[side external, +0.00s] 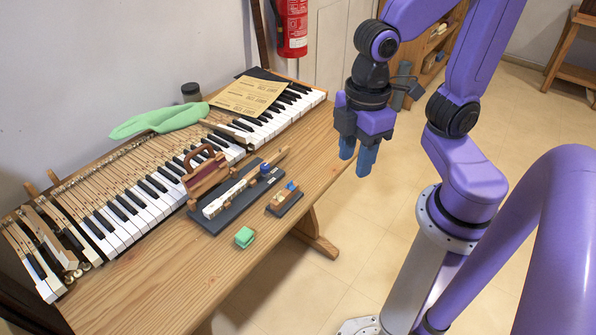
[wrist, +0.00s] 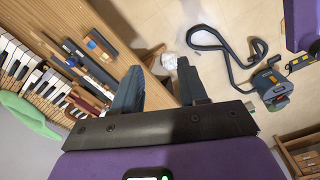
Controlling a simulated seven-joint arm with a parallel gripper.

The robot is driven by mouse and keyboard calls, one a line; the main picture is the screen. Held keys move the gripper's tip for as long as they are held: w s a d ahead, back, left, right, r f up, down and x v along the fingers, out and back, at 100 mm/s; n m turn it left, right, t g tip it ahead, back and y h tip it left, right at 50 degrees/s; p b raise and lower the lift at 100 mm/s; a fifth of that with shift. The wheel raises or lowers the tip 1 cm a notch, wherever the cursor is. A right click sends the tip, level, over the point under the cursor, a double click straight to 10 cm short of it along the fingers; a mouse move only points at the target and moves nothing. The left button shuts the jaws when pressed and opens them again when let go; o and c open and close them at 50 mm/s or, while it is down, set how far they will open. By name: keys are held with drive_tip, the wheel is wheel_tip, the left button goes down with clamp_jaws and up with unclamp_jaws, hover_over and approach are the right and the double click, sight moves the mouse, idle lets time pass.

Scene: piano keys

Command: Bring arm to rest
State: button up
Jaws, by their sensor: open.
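My gripper (side external: 358,158) has blue fingers and hangs in the air past the right edge of the wooden table, over the floor. It is open and nothing shows between the fingers. In the wrist view, my gripper (wrist: 160,85) has its two fingers spread apart over the table edge and floor. My arm is raised and bent, coming in from the upper right of the side view. The piano keyboard (side external: 130,205) lies along the table, well to the left of my gripper and not touched by it.
A vacuum cleaner (wrist: 270,88) stands on the floor. A fire extinguisher (side external: 292,28) hangs behind.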

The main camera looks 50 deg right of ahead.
drive_tip(key=s+d, duration=0.2)
drive_tip(key=s, duration=0.1)
drive_tip(key=shift+s+d+f, duration=0.2)
drive_tip(key=shift+d+f, duration=0.05)
drive_tip(key=shift+f, duration=0.15)
